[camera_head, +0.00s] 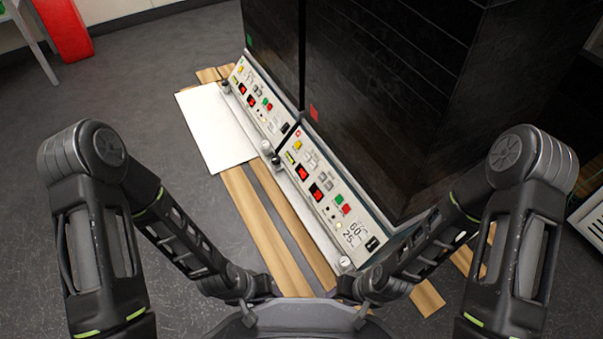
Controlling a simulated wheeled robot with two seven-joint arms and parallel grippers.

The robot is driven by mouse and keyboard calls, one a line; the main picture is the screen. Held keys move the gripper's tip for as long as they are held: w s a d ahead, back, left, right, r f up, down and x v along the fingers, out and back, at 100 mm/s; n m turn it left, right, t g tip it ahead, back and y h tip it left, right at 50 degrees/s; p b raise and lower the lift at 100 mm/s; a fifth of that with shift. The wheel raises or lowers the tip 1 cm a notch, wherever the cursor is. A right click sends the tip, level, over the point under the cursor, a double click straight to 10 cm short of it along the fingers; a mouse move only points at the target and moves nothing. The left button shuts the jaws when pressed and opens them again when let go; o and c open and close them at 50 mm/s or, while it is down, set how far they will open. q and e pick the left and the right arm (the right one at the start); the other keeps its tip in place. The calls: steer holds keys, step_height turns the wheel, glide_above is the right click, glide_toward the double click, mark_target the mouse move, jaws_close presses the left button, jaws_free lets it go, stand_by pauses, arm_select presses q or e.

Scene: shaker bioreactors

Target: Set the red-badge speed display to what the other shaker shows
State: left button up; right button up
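Two tall black shakers stand side by side. The nearer one carries a red badge (314,113); the other carries a green badge (250,41). The red-badge shaker's sloped control panel (327,205) has two red displays, an upper one (302,173) and a lower one (316,192), with grey buttons beside them. The green-badge shaker's panel (262,100) has two similar small red displays (242,89). The digits are too small to read. My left gripper (250,288) and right gripper (358,288) are folded in near my body, apart from the panels; their fingers cannot be made out.
A white board (215,127) lies before the farther shaker. Wooden slats (262,235) lie under the shakers. Grey floor is clear to the left.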

jaws_close()
stand_by(1.5)
